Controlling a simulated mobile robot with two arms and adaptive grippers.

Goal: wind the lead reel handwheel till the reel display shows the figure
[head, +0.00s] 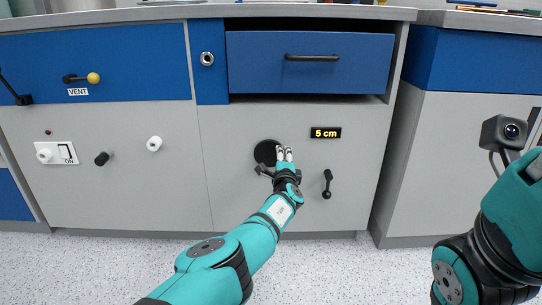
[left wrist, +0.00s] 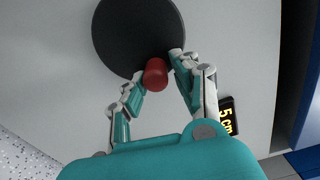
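The lead reel handwheel is a black disc (head: 265,152) on the grey front panel; it fills the top of the left wrist view (left wrist: 135,30). A red knob (left wrist: 155,74) stands out near its lower rim. My left gripper (head: 284,153) is at the disc's right side in the head view. In the left wrist view its two fingers (left wrist: 157,66) lie on either side of the knob; whether both press on it is unclear. The reel display (head: 325,133) reads "5 cm" in yellow, and is partly visible in the left wrist view (left wrist: 226,118). My right gripper is out of view.
A blue drawer (head: 310,62) is above. On the left are a VENT lever (head: 82,78), an ON switch (head: 57,153), a black knob (head: 102,159) and a white knob (head: 154,143).

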